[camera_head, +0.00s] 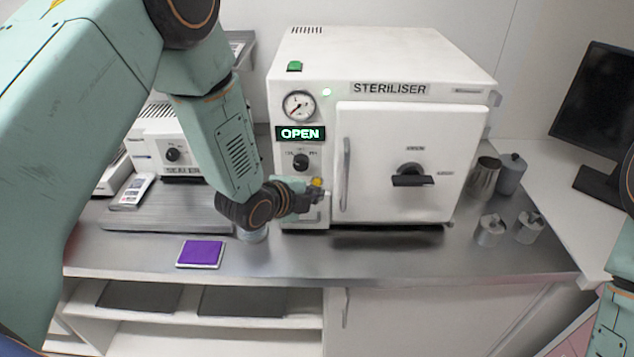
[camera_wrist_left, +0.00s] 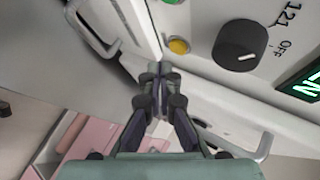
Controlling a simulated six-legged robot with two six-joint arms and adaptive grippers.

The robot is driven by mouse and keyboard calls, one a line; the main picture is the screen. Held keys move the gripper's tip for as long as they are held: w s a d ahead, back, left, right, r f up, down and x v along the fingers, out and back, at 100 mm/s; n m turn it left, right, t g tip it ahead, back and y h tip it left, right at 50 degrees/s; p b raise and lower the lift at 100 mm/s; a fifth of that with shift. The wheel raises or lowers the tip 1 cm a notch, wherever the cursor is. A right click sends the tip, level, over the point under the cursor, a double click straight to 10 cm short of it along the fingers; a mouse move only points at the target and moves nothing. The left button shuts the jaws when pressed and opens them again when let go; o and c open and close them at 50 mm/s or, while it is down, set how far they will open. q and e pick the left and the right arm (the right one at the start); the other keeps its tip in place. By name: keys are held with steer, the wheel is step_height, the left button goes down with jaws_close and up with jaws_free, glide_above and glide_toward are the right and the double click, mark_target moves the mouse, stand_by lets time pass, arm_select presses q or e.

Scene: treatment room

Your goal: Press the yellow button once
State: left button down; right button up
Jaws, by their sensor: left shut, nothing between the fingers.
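The white steriliser (camera_head: 290,205) stands on the steel counter with its door closed and its display reading OPEN. The yellow button (camera_head: 316,183) sits low on its left front panel, below a black dial (camera_head: 301,162). My left gripper (camera_head: 322,196) is shut and empty, its tips close to the button, a little below it in the head view. In the left wrist view the yellow button (camera_wrist_left: 179,46) is round and uncovered, just beyond the shut fingertips (camera_wrist_left: 160,66). Whether they touch the panel I cannot tell. My right gripper is not in view.
A green switch (camera_head: 295,66) is on top of the steriliser. The door handle (camera_head: 346,175) is just right of the button. A purple pad (camera_head: 200,253) lies on the counter at left. Metal canisters (camera_head: 485,178) stand at right, and a monitor (camera_head: 597,115) beyond.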

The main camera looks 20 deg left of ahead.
arm_select(q)
steer(key=s, duration=0.2)
steer(key=s+d, duration=0.1)
steer(key=s, duration=0.1)
steer(key=shift+s+d, duration=0.15)
steer(key=shift+s, duration=0.05)
stand_by(0.7)
